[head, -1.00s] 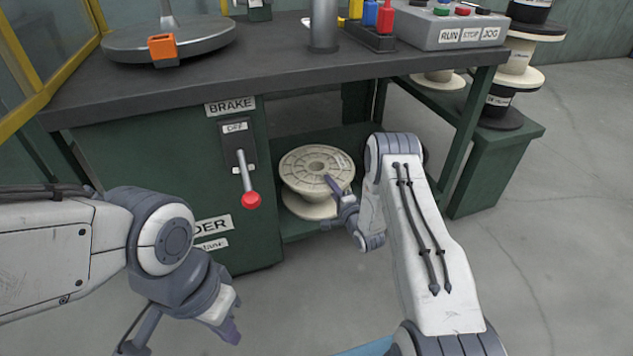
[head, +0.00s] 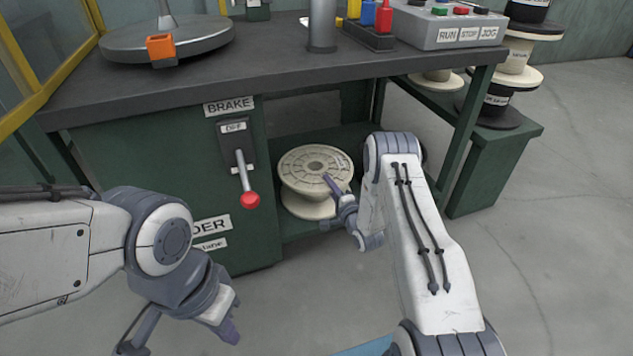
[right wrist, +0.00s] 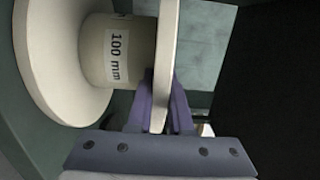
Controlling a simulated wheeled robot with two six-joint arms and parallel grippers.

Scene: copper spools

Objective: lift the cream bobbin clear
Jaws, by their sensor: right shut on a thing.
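The cream bobbin (head: 309,175) stands upright on the green shelf under the bench in the head view, its ribbed top flange facing up. In the right wrist view the bobbin (right wrist: 65,60) shows its two flanges and a core with a "100 mm" label. My right gripper (head: 335,190) is shut on the rim of one flange; in the right wrist view its purple fingers (right wrist: 160,105) lie on both sides of that flange. My left gripper (head: 190,340) hangs low at the lower left, away from the bobbin; its fingers look spread apart with nothing between them.
The dark bench top (head: 270,65) overhangs the shelf. A brake lever with a red knob (head: 250,200) sticks out left of the bobbin. A green bench leg (head: 462,145) stands to the right. Stacked spools (head: 505,80) stand on a green stand at the right.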

